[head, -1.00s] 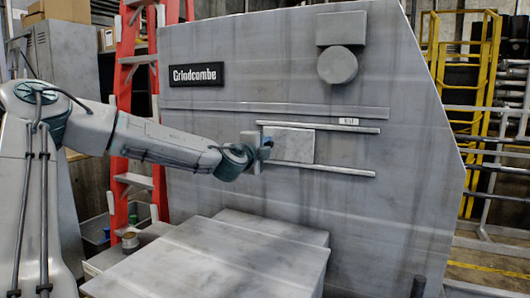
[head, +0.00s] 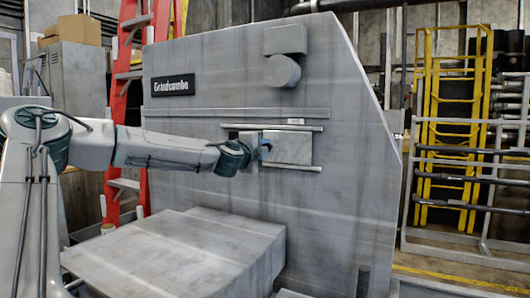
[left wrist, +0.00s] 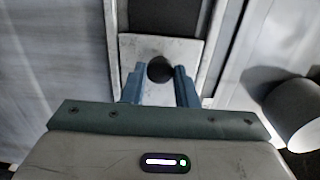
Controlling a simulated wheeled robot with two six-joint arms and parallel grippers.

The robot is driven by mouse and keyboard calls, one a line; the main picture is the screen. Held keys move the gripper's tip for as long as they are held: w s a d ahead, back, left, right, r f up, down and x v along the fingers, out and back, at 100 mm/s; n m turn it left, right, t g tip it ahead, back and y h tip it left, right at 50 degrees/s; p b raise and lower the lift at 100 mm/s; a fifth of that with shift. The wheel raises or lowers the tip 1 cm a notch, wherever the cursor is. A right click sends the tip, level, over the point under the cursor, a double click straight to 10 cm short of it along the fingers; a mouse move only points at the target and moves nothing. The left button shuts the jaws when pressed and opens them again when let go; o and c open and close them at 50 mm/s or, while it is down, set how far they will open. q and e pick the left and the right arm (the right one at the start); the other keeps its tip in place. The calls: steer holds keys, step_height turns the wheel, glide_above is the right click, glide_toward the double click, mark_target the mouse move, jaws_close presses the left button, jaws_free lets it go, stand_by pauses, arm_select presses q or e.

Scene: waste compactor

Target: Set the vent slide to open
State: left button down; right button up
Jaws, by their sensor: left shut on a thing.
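The vent slide (head: 290,146) is a flat grey plate between two horizontal rails on the front of the grey compactor (head: 345,200). It sits towards the right end of the rails, under a small label (head: 296,121) too small to read. My left gripper (head: 264,150) is at the plate's left part. In the left wrist view the slide plate (left wrist: 133,48) carries a dark round knob (left wrist: 160,68). The blue fingers of my left gripper (left wrist: 160,86) are shut on this knob from both sides. A dark opening (left wrist: 165,16) shows beside the plate. My right gripper is out of view.
A round grey housing (head: 283,72) sticks out above the rails; it also shows in the left wrist view (left wrist: 293,112). A grey box-shaped block (head: 180,250) stands below my left arm. A red ladder (head: 128,60) and yellow steps (head: 455,120) stand farther back.

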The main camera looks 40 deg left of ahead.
arm_select(q)
steer(key=shift+d+f, duration=0.1)
steer(key=c, duration=1.1)
jaws_free()
steer(key=shift+c, duration=0.2)
steer(key=shift+w+d, duration=0.1)
steer(key=shift+d, duration=0.1)
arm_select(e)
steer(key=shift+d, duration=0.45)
arm_select(q)
steer(key=b+v, duration=0.5)
steer(key=v, duration=0.5)
steer(key=shift+s, duration=0.4)
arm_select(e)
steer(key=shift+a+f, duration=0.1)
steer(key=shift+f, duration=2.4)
